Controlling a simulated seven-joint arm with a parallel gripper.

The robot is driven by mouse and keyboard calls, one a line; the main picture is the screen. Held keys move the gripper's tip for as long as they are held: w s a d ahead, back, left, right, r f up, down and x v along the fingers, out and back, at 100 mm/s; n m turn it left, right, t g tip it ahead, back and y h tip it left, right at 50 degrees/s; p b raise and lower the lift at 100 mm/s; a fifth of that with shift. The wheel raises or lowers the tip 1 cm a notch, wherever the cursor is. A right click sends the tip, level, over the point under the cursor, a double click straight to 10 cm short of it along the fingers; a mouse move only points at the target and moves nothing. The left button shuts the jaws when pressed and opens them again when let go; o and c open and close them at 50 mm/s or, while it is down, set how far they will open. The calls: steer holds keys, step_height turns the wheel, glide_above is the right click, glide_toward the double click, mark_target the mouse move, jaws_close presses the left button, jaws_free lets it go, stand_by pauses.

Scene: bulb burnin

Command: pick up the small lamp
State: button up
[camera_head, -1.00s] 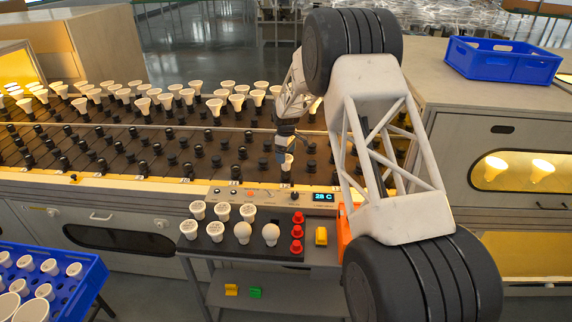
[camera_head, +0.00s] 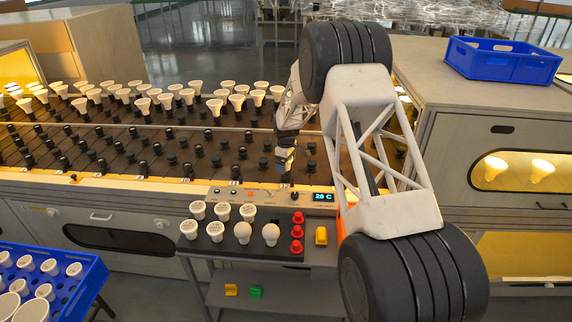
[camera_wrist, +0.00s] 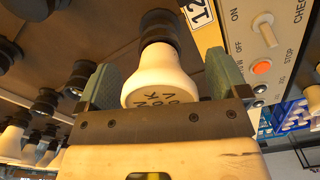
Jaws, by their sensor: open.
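A small white lamp (camera_wrist: 160,82) with dark lettering on its face sits in a black socket (camera_wrist: 158,26) in the wrist view, beside the label "12". My gripper (camera_wrist: 161,68) is open, with one green-grey finger on each side of the lamp. In the head view my gripper (camera_head: 286,158) is over the front row of the socket board, near the control panel, and hides this lamp.
Black sockets (camera_head: 155,150) fill the board, with white lamps (camera_head: 185,95) in the rear rows. The control panel (camera_head: 265,194) reads 28 C. A dark tray (camera_head: 262,256) holds several lamps and red pieces. Blue crates stand front left (camera_head: 75,300) and back right (camera_head: 505,70).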

steer(key=shift+c, duration=0.2)
stand_by(0.3)
steer(key=c, duration=1)
steer(key=shift+o, duration=0.2)
steer(key=shift+r, duration=0.1)
steer(key=shift+r, duration=0.75)
step_height(320, 180, up, 2)
steer(key=shift+r, duration=0.1)
steer(key=s+d+r, duration=0.1)
steer(key=s+d, duration=0.3)
steer(key=s, duration=1.1)
steer(key=shift+s, duration=0.2)
steer(key=shift+r, duration=0.1)
steer(key=s+a+f+n, duration=0.2)
steer(key=s+a+n, duration=0.4)
steer(key=s, duration=0.3)
steer(key=shift+s+a, duration=0.15)
steer(key=shift+s, duration=0.05)
